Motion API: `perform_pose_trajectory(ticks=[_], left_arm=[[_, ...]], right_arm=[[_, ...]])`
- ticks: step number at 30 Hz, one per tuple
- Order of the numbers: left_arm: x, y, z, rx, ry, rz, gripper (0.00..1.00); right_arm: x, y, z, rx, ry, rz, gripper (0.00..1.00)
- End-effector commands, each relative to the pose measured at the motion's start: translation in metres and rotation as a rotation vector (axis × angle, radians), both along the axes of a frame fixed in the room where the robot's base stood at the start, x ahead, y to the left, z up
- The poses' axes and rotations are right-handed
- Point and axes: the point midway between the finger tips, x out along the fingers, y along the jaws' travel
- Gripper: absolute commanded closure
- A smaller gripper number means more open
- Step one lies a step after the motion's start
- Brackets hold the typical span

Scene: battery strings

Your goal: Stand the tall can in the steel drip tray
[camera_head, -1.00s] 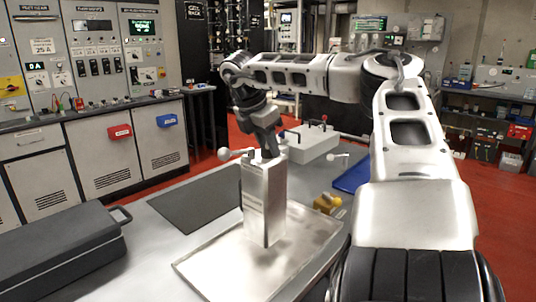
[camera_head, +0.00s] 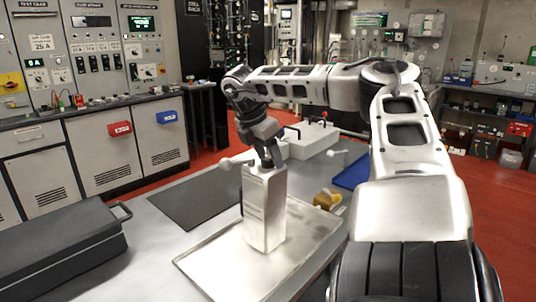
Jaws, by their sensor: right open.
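The tall can (camera_head: 264,212) is a light metal, box-shaped can. It stands upright in the steel drip tray (camera_head: 203,262), with the tray's floor visible around its foot. My right gripper (camera_head: 270,163) is just above the can's top, pointing down. It is open; its fingertips are small here, and I cannot tell whether they touch the can's top. My left gripper is out of view.
A dark case (camera_head: 60,243) lies at the table's left. A dark grey mat (camera_head: 200,200) lies behind the tray. A yellow object (camera_head: 326,200), a blue tray (camera_head: 354,172) and a pale box with a red knob (camera_head: 312,140) stand right and behind.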

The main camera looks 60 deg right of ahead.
Motion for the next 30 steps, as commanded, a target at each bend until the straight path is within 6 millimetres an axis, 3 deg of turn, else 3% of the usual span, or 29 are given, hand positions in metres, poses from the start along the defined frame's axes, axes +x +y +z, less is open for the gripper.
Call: perform_pose_trajectory(ticks=[5, 13, 19, 24, 30], left_arm=[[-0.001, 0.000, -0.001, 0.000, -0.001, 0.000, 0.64], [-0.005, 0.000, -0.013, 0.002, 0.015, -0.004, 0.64], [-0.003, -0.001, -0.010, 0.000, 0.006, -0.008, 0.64], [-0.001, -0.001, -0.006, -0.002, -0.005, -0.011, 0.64], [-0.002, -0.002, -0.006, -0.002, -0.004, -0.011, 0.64]], right_arm=[[0.002, 0.003, 0.012, -0.003, -0.003, 0.002, 0.48], [0.012, 0.023, 0.065, -0.008, -0.002, 0.000, 0.48], [0.017, 0.036, 0.098, -0.004, -0.001, 0.000, 0.48], [0.019, 0.041, 0.112, -0.002, 0.000, 0.001, 0.48], [0.019, 0.042, 0.114, 0.000, 0.000, 0.001, 0.48]])
